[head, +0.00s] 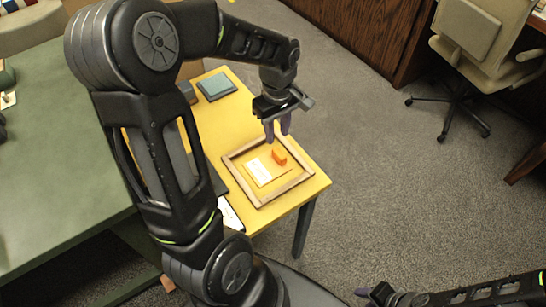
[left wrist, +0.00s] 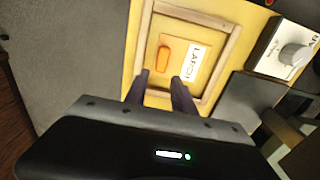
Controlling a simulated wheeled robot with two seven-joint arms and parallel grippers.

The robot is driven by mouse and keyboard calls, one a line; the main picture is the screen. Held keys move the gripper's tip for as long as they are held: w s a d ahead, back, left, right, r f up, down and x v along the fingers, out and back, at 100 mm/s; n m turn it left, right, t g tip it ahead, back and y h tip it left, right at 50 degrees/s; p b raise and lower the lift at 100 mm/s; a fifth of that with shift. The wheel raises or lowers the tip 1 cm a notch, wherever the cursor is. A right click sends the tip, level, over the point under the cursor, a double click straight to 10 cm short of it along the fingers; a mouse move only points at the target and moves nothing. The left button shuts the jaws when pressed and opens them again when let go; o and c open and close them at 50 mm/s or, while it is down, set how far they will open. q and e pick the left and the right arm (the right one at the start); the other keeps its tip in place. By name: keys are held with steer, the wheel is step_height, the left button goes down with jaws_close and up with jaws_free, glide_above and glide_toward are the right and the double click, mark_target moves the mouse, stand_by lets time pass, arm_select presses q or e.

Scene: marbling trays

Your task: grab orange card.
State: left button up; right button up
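The orange card (head: 279,157) is a small orange piece inside a wooden-framed tray (head: 233,172) on the yellow table. It also shows in the left wrist view (left wrist: 164,55), beside a white label with dark letters (left wrist: 197,62). My left gripper (head: 278,137) is above the far edge of the tray, with its fingers pointing down and apart. In the left wrist view my left fingers (left wrist: 159,88) are spread with nothing between them, a little short of the orange card. My right gripper (head: 364,292) is low at the bottom of the head view, far from the tray; its fingers are too small to read.
The yellow table (head: 310,190) ends just right of the tray. A teal-topped block (head: 216,86) stands at its far end. A white device with a round knob (left wrist: 293,55) is right of the tray in the wrist view. A green table (head: 60,150) is at left.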

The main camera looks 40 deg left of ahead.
mark_target(276, 149)
arm_select(q)
steer(key=shift+a+f, duration=0.1)
steer(key=shift+f, duration=1.25)
steer(key=shift+f, duration=2.65)
jaws_close()
